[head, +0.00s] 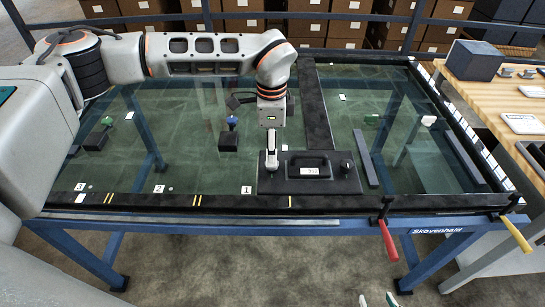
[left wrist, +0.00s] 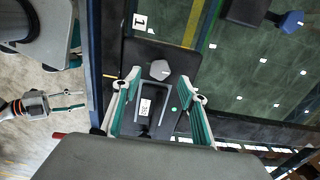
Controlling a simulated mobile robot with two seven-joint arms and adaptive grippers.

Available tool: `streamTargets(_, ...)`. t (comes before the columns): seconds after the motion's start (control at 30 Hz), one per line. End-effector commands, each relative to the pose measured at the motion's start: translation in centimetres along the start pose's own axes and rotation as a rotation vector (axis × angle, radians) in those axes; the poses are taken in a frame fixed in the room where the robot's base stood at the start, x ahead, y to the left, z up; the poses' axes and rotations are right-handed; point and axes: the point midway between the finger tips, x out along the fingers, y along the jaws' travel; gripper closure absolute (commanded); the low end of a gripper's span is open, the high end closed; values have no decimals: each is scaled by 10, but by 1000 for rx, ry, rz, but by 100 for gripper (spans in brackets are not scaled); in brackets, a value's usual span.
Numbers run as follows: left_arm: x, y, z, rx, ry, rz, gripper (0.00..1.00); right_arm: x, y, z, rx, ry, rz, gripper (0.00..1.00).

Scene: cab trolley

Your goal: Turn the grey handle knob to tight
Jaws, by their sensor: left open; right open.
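A dark plate (head: 325,186) with a black handle (head: 310,160) and white label lies on the glass. The grey knob (left wrist: 160,69) sits at the plate's left end; its pointer direction is too small to tell. In the head view my left gripper (head: 271,150) hangs over that end and hides the knob. In the left wrist view my left gripper (left wrist: 159,82) is open, its fingertips either side of the knob, with gaps. I cannot tell its height. A dark knob (head: 346,165) stands at the right end. My right gripper (head: 376,299) is open and empty at the bottom edge.
The glass table has a dark frame (head: 400,203). Red (head: 387,240) and yellow (head: 515,234) clamp handles hang on its front edge. Blue (head: 232,122) and green (head: 107,122) knobbed blocks stand left. A wooden bench (head: 480,85) is at right. Glass around the plate is largely clear.

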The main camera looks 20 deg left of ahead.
Motion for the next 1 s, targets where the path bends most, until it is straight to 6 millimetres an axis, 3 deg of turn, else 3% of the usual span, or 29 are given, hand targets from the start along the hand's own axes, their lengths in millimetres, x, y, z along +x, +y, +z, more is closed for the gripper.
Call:
streamTargets(0.23,33,1,0,1,1,1,57,0,0,1,-1,-1,0,57)
streamTargets(0.63,41,0,-1,3,2,0,57,0,0,1,0,-1,0,57)
streamTargets(0.8,41,0,-1,3,2,0,96,0,0,1,0,-1,0,57)
streamTargets(1.0,40,0,-1,6,3,0,96,0,0,1,0,-1,0,57)
